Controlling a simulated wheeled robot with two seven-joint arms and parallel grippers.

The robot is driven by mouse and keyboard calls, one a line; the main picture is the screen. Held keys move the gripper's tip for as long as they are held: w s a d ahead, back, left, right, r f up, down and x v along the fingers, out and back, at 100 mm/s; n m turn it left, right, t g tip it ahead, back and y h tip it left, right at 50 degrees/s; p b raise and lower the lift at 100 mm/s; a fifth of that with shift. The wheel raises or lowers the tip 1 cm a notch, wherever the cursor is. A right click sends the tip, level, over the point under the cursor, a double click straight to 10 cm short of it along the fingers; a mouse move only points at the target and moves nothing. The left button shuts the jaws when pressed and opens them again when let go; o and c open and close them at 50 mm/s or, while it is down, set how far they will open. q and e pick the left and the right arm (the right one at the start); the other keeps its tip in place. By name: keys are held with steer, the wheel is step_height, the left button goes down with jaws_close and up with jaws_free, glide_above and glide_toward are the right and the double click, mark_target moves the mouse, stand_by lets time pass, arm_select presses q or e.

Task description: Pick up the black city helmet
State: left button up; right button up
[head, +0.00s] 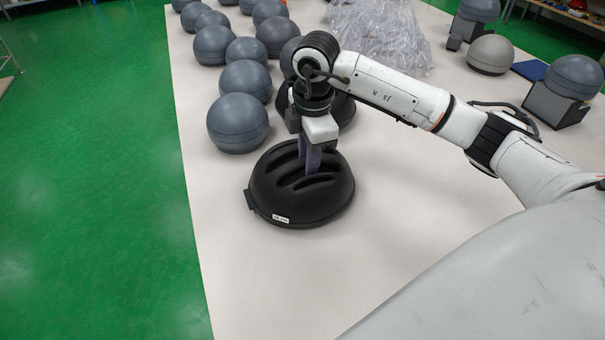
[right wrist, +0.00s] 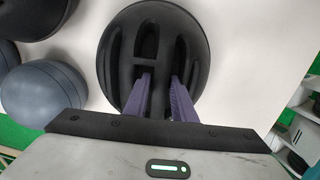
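The black city helmet (head: 318,203) sits dome up on the white table, with long vents on top and a small white label on its front rim. My right gripper (head: 309,160) points down over it, its purple fingers at the vents. In the right wrist view the helmet (right wrist: 184,25) lies under the right gripper (right wrist: 161,78). The two fingers stand apart with dark helmet shell between them; how deep they reach and whether they touch it is hard to tell. My left gripper is not in view.
Another black helmet (head: 345,109) lies just behind, partly hidden by my arm. Several grey domes (head: 238,124) stand along the table's left edge. Clear plastic wrap (head: 385,38) and more domes (head: 490,54) are farther back. The white table (head: 420,215) is bare right of the helmet.

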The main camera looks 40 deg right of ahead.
jaws_close()
steer(key=shift+r, duration=0.15)
